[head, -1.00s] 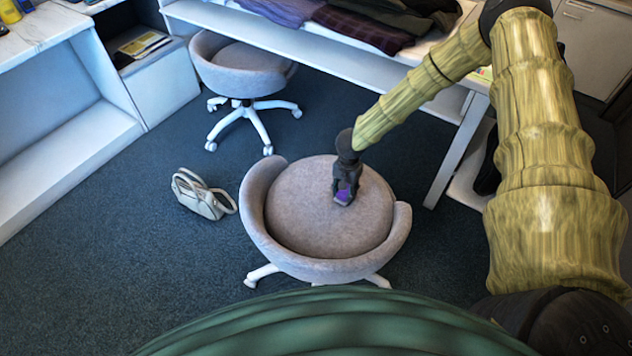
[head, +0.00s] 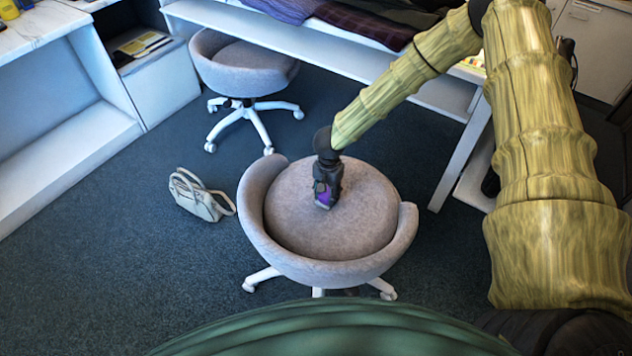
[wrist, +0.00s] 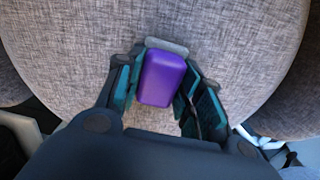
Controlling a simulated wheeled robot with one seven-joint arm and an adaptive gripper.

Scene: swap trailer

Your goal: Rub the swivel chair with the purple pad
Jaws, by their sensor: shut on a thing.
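The near swivel chair (head: 345,222) has a round grey fabric seat, a low curved back and white legs. My gripper (head: 325,200) is over the middle of its seat, pointing down. It is shut on the purple pad (head: 324,194), which also shows between the fingers in the wrist view (wrist: 162,78). The pad is at or very close to the seat fabric; I cannot tell for certain if it touches. A second grey swivel chair (head: 243,72) stands farther back, apart from my gripper.
A white handbag (head: 200,195) lies on the dark carpet left of the near chair. A white desk (head: 335,48) with folded clothes (head: 360,22) runs along the back. White shelving (head: 55,120) stands at the left. Carpet between shelving and chair is mostly clear.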

